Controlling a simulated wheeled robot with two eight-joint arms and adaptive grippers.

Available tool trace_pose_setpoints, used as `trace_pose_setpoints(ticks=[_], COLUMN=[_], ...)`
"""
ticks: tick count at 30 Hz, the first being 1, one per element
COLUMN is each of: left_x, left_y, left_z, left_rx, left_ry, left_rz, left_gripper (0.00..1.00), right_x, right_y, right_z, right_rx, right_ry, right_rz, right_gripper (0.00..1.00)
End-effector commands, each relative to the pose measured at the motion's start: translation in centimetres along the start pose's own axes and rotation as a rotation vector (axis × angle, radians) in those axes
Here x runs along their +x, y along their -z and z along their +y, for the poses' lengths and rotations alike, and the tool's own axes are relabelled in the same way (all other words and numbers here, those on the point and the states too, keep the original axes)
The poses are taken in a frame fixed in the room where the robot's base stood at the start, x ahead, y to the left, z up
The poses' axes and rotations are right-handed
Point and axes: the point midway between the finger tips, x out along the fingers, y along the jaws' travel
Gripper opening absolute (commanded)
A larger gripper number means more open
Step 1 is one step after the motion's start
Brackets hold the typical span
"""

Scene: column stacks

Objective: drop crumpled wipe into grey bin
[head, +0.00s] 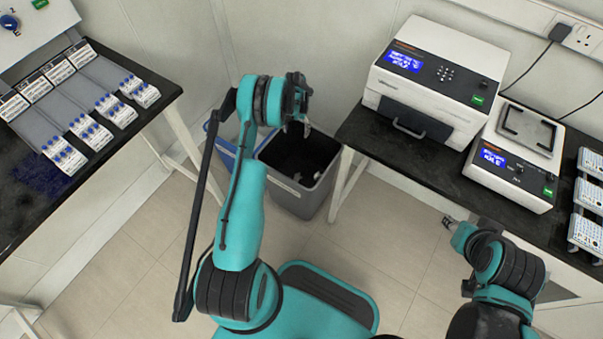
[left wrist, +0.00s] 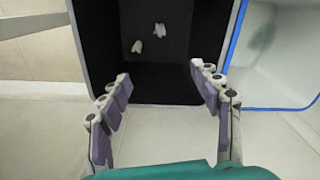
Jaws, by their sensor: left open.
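The grey bin (head: 305,202) stands on the floor between the two benches, with a dark inside. In the left wrist view the open bin (left wrist: 178,85) lies beyond my fingers. Two small white crumpled pieces, one (left wrist: 159,29) and another (left wrist: 137,46), are inside it; I cannot tell which is the task's wipe. My left gripper (head: 304,126) is over the bin in the head view. Its fingers (left wrist: 160,83) are spread, with nothing between them. My right gripper (head: 450,223) is in front of the right bench, away from the bin; its jaw opening is unclear.
A blue-rimmed bin (left wrist: 275,107) stands right beside the grey one in the left wrist view. The left bench (head: 130,150) holds several tube racks. The right bench (head: 400,157) carries a white instrument (head: 425,100) and a smaller device (head: 510,175). Tiled floor (head: 380,230) is open ahead.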

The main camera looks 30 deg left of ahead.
Motion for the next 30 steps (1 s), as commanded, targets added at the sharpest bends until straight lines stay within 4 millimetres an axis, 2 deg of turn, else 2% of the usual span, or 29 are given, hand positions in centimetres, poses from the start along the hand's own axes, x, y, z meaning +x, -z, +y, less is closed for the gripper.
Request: trace_pose_setpoints(ticks=[3,7,12,26,29,30], left_x=[-2.4,-3.9,-4.7,-4.9,-6.5,-7.7], left_y=[0.0,0.0,0.0,0.0,-0.1,-0.1], left_z=[0.0,0.0,0.0,0.1,0.6,1.0], left_rx=[0.000,0.000,0.000,0.001,0.005,0.008], left_ry=[0.000,0.000,0.000,0.000,0.002,0.003], left_rz=[0.000,0.000,0.000,0.002,0.014,0.024], left_gripper=[0.64,0.64,0.64,0.64,0.64,0.64], right_x=[0.0,0.0,0.0,0.0,0.0,0.0], right_y=[0.0,0.0,0.0,0.0,0.0,0.0], right_z=[0.0,0.0,0.0,0.0,0.0,0.0], right_rx=[0.000,0.000,0.000,0.000,0.000,0.000], right_ry=[0.000,0.000,0.000,0.000,0.000,0.000], right_rz=[0.000,0.000,0.000,0.000,0.000,0.000], right_gripper=[0.40,0.40,0.40,0.40,0.40,0.40])
